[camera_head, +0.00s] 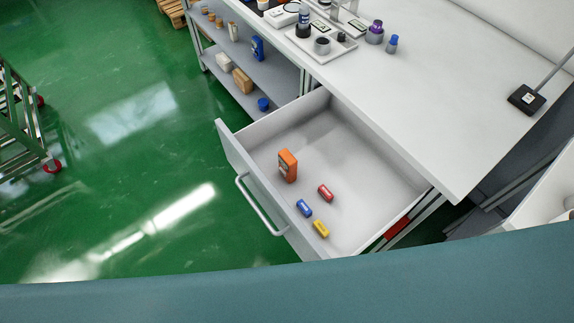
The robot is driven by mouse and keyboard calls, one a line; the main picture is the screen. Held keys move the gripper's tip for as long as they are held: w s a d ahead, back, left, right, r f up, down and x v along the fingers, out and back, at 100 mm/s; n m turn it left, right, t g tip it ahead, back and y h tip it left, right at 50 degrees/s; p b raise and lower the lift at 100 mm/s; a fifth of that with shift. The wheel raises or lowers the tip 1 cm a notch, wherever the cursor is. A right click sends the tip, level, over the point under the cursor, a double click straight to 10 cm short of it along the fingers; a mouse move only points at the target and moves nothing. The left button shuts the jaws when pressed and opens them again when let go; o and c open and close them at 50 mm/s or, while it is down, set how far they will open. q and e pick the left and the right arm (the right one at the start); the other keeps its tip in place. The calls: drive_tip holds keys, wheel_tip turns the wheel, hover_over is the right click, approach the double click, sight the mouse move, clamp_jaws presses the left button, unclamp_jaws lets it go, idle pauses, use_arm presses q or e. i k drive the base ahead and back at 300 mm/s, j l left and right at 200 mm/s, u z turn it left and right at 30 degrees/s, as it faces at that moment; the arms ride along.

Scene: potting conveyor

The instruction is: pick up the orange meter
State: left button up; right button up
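The orange meter (288,165) is a small orange block with a darker face. It stands upright inside the open drawer (375,165), near the drawer's front panel. Close to it on the drawer floor lie a red piece (325,193), a blue piece (304,208) and a yellow piece (321,228). Neither of my grippers shows in the head view.
The drawer front has a silver handle (258,208). A white worktop (430,110) overhangs the drawer's back right side, with bottles and instruments on it. A grey shelf (275,112) holds boxes at the upper left.

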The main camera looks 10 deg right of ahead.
sight(289, 163)
drive_tip(key=k+l+z, duration=0.1)
drive_tip(key=l, duration=0.8)
drive_tip(key=k+l+z, duration=0.15)
drive_tip(key=l, duration=0.3)
